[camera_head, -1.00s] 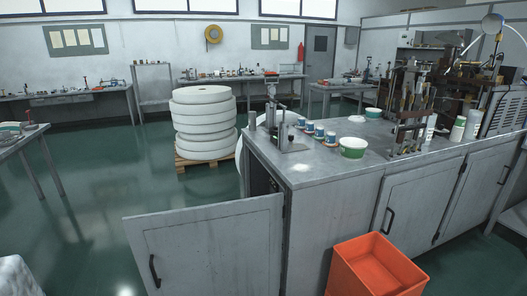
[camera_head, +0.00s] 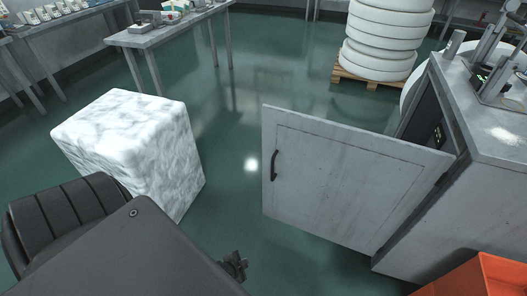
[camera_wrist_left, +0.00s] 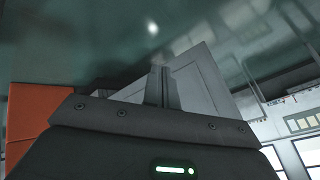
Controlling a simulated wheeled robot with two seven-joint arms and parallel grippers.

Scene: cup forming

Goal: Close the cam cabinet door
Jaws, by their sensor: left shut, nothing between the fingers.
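The cam cabinet door (camera_head: 345,180) is a grey metal panel with a black bar handle (camera_head: 274,165). It stands wide open, swung out to the left from the cabinet (camera_head: 430,220), and part of the dark cabinet interior shows behind its hinged edge. My left arm comes in from the lower left of the head view. In the left wrist view my left gripper (camera_wrist_left: 161,86) is shut and empty, with the door (camera_wrist_left: 201,82) behind its fingertips. Whether the fingers touch the door cannot be told. My right gripper is not in view.
A white marbled block (camera_head: 135,140) stands on the green floor left of the door. An orange crate (camera_head: 475,280) sits at the lower right by the cabinet. White rolls (camera_head: 385,45) stand on a pallet behind. Floor between block and door is clear.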

